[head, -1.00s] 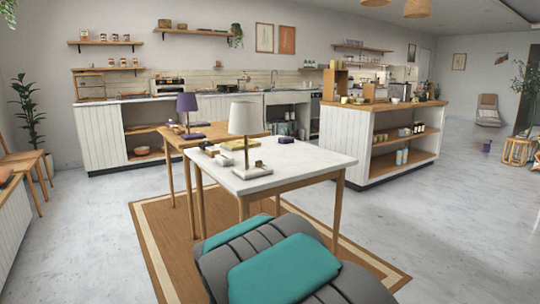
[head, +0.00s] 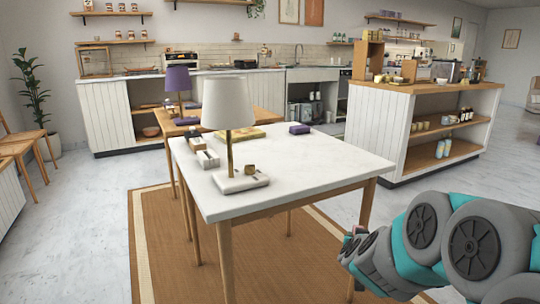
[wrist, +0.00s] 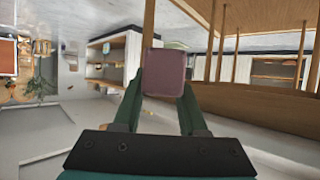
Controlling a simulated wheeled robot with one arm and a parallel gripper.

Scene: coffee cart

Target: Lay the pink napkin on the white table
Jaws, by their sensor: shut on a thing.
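The pink napkin (wrist: 164,72) shows in the wrist view as a small, flat, dusky pink piece between the fingertips of my gripper (wrist: 163,84). My gripper is shut on it. In the head view my gripper (head: 351,242) is at the lower right, partly hidden by my arm, with a bit of pink at its end. It is beside the right front leg of the white table (head: 320,165), lower in the picture than the tabletop. The napkin is apart from the tabletop, whose front and right parts are bare.
A white-shaded lamp (head: 229,105) stands on the table's left half. Small containers (head: 206,159), a yellowish flat thing (head: 241,133) and a dark purple block (head: 300,129) lie farther back. A wooden table (head: 262,118) adjoins behind. A shelved counter (head: 420,120) stands at right.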

